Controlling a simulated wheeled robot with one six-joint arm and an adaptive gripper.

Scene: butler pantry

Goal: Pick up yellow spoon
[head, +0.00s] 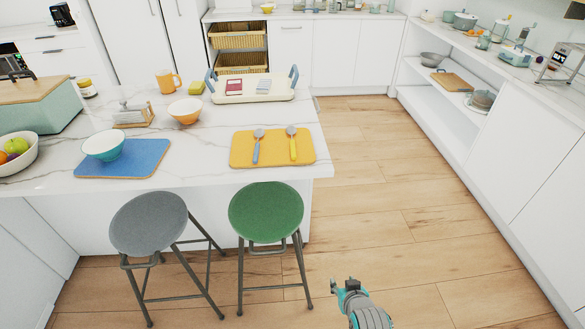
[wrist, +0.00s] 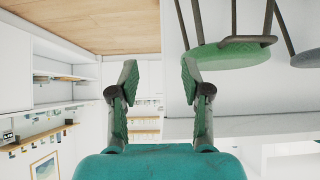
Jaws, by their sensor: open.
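The yellow spoon (head: 293,145) lies on a yellow placemat (head: 240,154) near the right end of the white marble island, with its yellow handle toward the front edge. My gripper (head: 343,289) is low over the wooden floor, in front of and to the right of the island, far from the spoon. In the wrist view my gripper (wrist: 160,78) is open and empty, its green fingertips apart. The spoon does not show in the wrist view.
A green stool (head: 266,211) and a grey stool (head: 149,221) stand before the island. A blue mat (head: 150,165) with a bowl (head: 103,146) lies left of the yellow mat; a tray (head: 250,94) is behind. The floor right of the island is clear.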

